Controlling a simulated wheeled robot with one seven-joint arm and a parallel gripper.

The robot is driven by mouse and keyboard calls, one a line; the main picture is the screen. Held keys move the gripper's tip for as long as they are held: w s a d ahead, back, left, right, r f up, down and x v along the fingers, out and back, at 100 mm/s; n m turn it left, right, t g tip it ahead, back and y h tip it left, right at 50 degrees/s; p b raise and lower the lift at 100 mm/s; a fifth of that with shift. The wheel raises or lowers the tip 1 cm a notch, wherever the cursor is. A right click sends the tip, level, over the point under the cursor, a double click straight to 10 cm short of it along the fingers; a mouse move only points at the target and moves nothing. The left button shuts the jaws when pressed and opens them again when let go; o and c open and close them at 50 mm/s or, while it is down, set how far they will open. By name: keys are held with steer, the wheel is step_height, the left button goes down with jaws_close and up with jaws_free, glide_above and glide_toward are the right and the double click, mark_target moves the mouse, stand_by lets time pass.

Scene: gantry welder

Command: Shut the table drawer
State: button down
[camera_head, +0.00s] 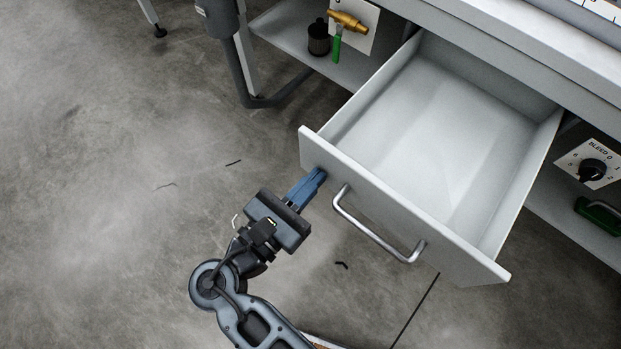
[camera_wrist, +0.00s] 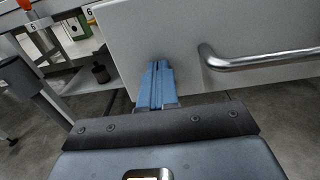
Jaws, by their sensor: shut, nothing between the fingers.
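The table drawer (camera_head: 415,215) is pulled well out from under the table and looks empty inside. Its pale front panel also shows in the wrist view (camera_wrist: 230,25). A metal bar handle (camera_head: 375,232) is fixed on the front; it shows at the right in the wrist view (camera_wrist: 262,60). My gripper (camera_head: 318,174) is shut and empty, with its blue fingers pointing at the left part of the drawer front, left of the handle. The fingertips (camera_wrist: 158,66) are at or very near the panel; I cannot tell whether they touch.
The table's edge (camera_head: 490,45) runs above the drawer. A lower shelf (camera_head: 285,32) at the left holds a dark cylinder (camera_head: 318,38) and a brass fitting (camera_head: 348,20). A black knob panel (camera_head: 592,168) is at the right. The floor left of the drawer is mostly clear.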

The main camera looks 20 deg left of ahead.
mark_target(404, 88)
steer(key=x, duration=2.9)
steer(key=shift+w+d+f, duration=0.15)
steer(key=shift+w, duration=0.15)
steer(key=shift+w+d, duration=0.2)
steer(key=shift+w, duration=0.35)
steer(key=shift+d+r, duration=0.15)
steer(key=shift+r, duration=0.1)
